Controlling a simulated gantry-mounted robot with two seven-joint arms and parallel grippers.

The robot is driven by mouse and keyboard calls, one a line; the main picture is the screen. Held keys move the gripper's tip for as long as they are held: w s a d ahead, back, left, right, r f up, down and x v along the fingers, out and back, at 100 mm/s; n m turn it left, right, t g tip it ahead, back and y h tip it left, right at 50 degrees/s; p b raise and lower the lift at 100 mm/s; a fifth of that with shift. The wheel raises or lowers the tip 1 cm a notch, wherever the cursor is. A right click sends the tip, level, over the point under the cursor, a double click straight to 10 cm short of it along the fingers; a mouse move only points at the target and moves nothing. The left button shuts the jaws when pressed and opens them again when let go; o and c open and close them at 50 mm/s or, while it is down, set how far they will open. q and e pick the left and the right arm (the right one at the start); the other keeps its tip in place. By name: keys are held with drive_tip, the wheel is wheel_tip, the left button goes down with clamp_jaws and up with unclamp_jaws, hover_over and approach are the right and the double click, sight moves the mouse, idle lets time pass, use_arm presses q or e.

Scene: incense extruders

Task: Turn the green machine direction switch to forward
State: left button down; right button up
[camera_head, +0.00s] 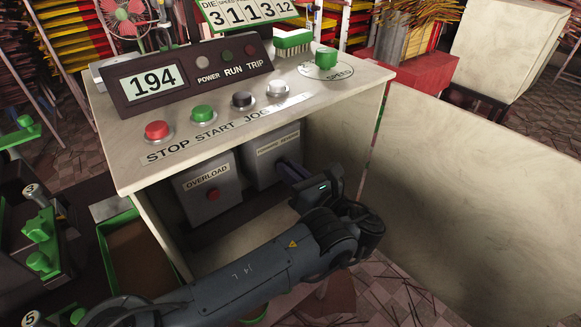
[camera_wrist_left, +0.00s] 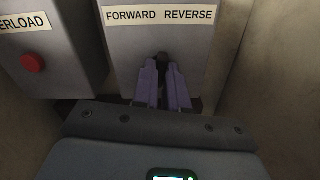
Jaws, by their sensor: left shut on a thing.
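The direction switch box (camera_head: 272,155) is a grey box inside the open lower bay of the console, labelled FORWARD REVERSE. Its label also shows at the top of the left wrist view (camera_wrist_left: 160,16), FORWARD at left and REVERSE at right. A small dark switch knob (camera_wrist_left: 163,57) sticks out below the label. My left gripper (camera_head: 287,168) reaches into the bay from the front right. In the left wrist view its purple fingers (camera_wrist_left: 163,64) are shut on the knob. The fingers hide most of the knob, so I cannot tell which way it points. My right gripper is not in view.
The grey OVERLOAD box (camera_head: 209,189) with a red button stands left of the switch box. The console top (camera_head: 235,140) overhangs both, with STOP, START and JOG buttons. A pale side panel (camera_wrist_left: 268,80) stands close at the right. A green-rimmed bin (camera_head: 105,250) is at lower left.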

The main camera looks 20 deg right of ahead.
use_arm(q)
drive_tip(key=shift+n+b, duration=0.7)
drive_tip(key=shift+n, duration=4.8)
drive_tip(key=c, duration=1.2)
unclamp_jaws()
drive_tip(key=shift+o, duration=0.2)
